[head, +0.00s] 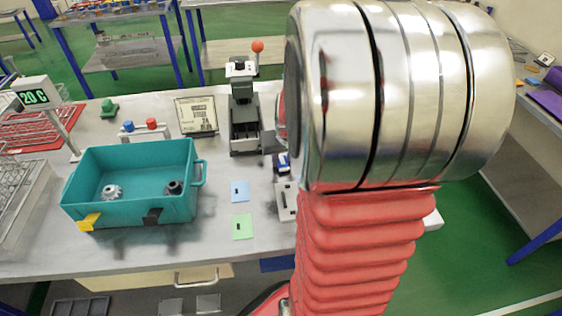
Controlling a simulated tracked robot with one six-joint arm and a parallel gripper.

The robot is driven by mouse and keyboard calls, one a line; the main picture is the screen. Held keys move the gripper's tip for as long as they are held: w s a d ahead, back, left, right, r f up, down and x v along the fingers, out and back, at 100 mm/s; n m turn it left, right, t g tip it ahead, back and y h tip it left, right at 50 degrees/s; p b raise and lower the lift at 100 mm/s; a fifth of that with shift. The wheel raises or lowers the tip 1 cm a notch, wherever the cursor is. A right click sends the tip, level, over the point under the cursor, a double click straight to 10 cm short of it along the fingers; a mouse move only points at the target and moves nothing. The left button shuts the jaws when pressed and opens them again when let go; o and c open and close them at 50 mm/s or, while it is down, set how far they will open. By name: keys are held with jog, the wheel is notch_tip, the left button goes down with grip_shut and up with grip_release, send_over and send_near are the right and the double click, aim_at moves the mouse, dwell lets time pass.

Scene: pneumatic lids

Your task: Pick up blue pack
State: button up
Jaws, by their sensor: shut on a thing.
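My gripper (273,143) shows only as a dark grey part at the left edge of my large silver arm joint, which hides most of it. It is shut on a small blue and white item, the blue pack (283,162), just below it. The pack's right side is hidden behind my arm, and I cannot see both fingertips. The pack is above or close to the grey table (150,258); its exact height cannot be told.
A teal crate (130,212) with two small parts stands on the left. Blue (240,187) and green (243,231) cards lie near the middle. A grey machine with an orange knob (257,46) stands behind. A white plate (287,205) is partly hidden by my arm.

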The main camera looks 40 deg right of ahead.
aim_at(283, 161)
notch_tip(283, 161, up, 10)
dwell(0.6)
